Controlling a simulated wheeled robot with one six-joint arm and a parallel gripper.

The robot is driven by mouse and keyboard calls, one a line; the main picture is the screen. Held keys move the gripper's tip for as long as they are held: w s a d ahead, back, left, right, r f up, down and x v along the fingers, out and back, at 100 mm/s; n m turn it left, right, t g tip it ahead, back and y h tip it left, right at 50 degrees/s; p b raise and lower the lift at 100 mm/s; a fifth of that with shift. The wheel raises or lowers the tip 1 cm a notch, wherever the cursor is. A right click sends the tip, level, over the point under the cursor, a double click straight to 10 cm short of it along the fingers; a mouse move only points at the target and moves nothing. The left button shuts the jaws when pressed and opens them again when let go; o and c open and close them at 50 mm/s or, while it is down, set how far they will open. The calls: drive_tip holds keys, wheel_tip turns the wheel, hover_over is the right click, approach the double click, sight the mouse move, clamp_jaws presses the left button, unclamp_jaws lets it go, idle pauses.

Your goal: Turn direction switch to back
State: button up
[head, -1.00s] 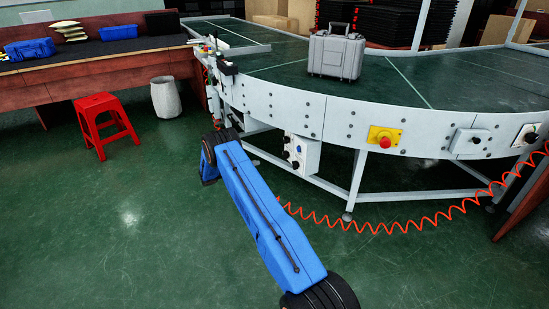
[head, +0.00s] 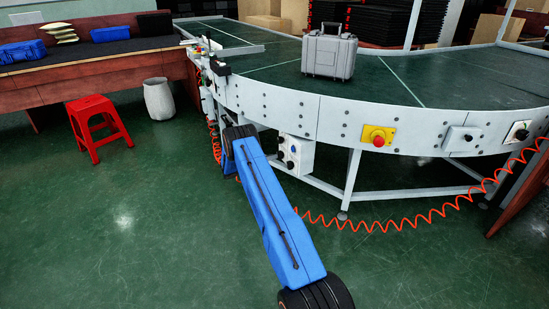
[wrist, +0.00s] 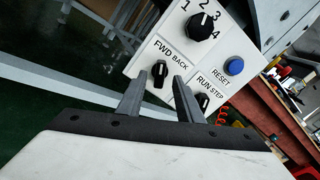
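The direction switch (wrist: 160,73) is a black knob under the label FWD BACK on a white control panel (wrist: 222,53) in the wrist view. Its handle stands near upright in the picture and seems to lean to the FWD side of the tilted panel. My gripper (wrist: 159,77) is open, with one dark finger on each side of the switch in the picture. I cannot tell whether the fingers touch it. In the head view the control box (head: 299,153) hangs below the conveyor edge; my gripper is hidden there behind my blue arm.
A red stop button (head: 379,141) sits farther right on the conveyor. An orange coiled cable (head: 385,226) hangs below. A red stool (head: 97,125) stands left.

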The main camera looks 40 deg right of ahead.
sight(280, 155)
drive_tip(key=shift+x, duration=1.35)
clamp_jaws()
drive_tip(key=shift+m, duration=0.3)
drive_tip(key=m, duration=1.1)
drive_tip(key=shift+s+a, duration=0.1)
